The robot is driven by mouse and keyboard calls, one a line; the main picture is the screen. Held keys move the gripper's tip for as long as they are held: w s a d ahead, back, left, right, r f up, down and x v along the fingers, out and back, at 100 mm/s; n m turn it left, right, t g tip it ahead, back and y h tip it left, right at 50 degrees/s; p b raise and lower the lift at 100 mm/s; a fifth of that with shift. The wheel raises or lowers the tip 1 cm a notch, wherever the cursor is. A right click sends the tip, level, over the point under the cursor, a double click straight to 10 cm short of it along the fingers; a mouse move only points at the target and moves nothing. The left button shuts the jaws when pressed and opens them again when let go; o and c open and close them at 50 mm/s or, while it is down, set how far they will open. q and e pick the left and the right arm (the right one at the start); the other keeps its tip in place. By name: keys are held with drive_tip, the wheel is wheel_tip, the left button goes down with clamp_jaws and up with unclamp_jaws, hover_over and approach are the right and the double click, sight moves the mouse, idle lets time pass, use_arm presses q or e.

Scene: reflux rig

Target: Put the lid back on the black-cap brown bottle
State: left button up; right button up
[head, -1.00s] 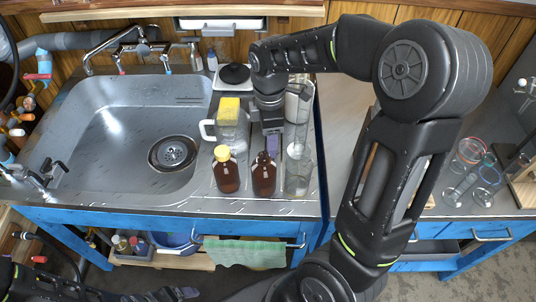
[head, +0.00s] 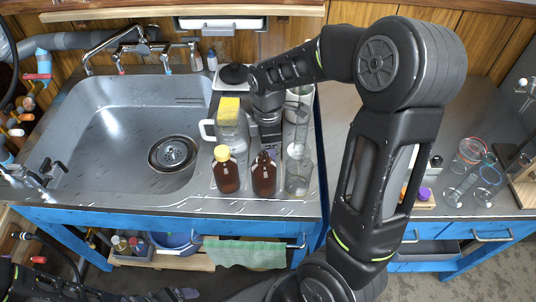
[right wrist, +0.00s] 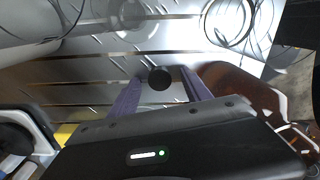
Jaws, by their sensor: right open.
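Two brown bottles stand upright near the front edge of the counter. One has a yellow cap (head: 222,153). The other brown bottle (head: 263,178), to its right, shows a dark neck; I cannot tell clearly whether it is bare. My right gripper (head: 270,148) points down just behind this bottle. In the right wrist view my right gripper (right wrist: 158,84) is open, its purple fingers apart. A small round black lid (right wrist: 159,78) shows between the fingertips, over the ridged metal; contact is unclear. Brown glass (right wrist: 232,84) shows just right of the fingers. My left gripper (head: 178,295) is at the bottom edge, its opening unclear.
A clear glass (head: 298,175) stands right of the bottles. The sink basin (head: 110,130) lies to the left. Glassware (head: 485,180) stands on the right counter.

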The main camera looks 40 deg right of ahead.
clamp_jaws()
idle(0.4)
drive_tip(key=shift+r, duration=0.15)
wheel_tip(320, 180, up, 10)
drive_tip(key=shift+p, duration=0.45)
idle(0.6)
